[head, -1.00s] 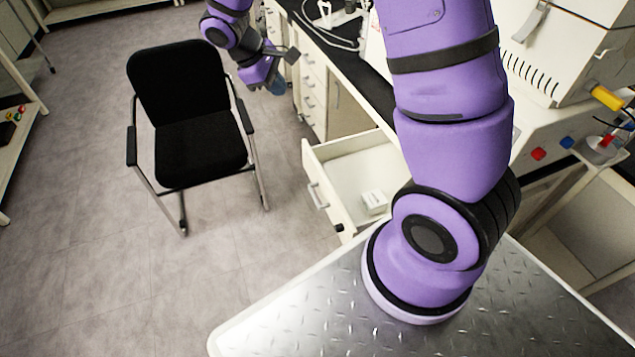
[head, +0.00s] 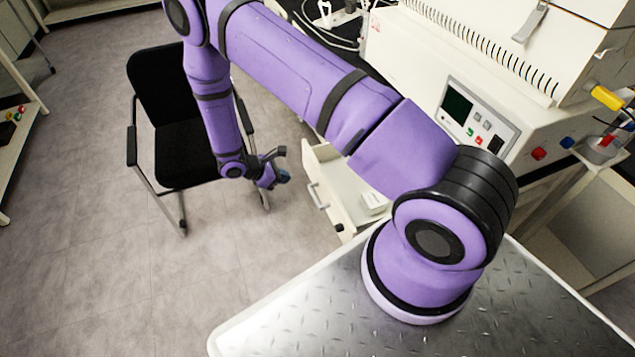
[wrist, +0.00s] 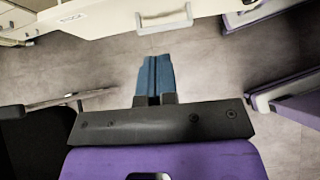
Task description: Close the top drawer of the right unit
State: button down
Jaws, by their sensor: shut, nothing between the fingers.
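The open drawer (head: 345,185) is cream-white with a grey bar handle (head: 318,196) on its front and a small white box (head: 374,203) inside. It is pulled out from the bench, and my arm hides its back part in the head view. My gripper (head: 284,177) is just left of the drawer front, apart from it. In the wrist view the shut blue fingers (wrist: 154,75) point at the drawer front (wrist: 110,20), just below its handle (wrist: 164,19) in the picture. A gap of floor shows between the fingertips and the handle. Nothing is held.
A black chair (head: 160,75) stands left of my gripper, behind my forearm. A white freeze dryer (head: 430,60) with a control panel stands on the bench at the right. Open floor (head: 200,270) lies in front of the drawer and chair.

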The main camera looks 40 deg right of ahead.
jog(key=f, duration=0.1)
send_near(324, 184)
jog(key=x, duration=0.5)
jog(key=shift+s+a+f, duration=0.15)
jog(key=shift+a+f, duration=0.1)
jog(key=shift+f, duration=0.1)
jog(key=shift+s+d, duration=0.15)
jog(key=shift+d, duration=0.6)
jog(key=shift+d, duration=0.1)
